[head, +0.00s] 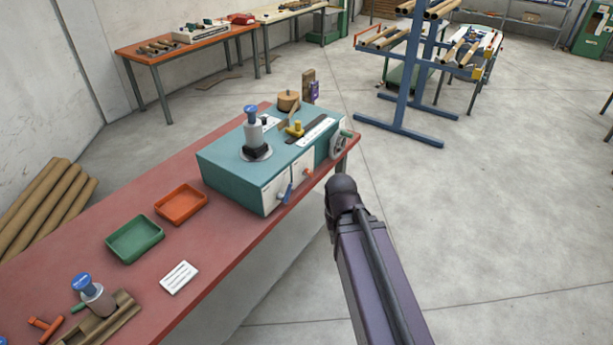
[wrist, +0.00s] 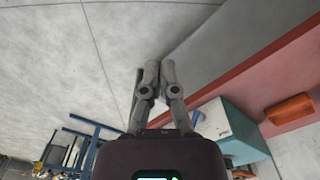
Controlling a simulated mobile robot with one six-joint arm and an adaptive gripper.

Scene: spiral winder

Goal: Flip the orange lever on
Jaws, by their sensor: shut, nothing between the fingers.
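The orange lever (head: 308,172) sticks out from the white front panel of a teal machine box (head: 237,178) on the red workbench, in the head view. A blue lever (head: 287,193) is on the same front, to its left. In the wrist view my gripper (wrist: 160,68) has its two fingers close together, shut and empty, over grey floor beside the bench. The teal box (wrist: 243,128) shows to its right there, apart from the fingers. I cannot make out the orange lever in the wrist view. The head view shows my arm in front of the box; my gripper is not visible there.
A handwheel (head: 338,146) is at the box's right end. An orange tray (head: 181,204), a green tray (head: 135,239) and a white card (head: 179,277) lie on the bench (head: 225,238). A blue rack (head: 410,130) stands behind. Floor to the right is clear.

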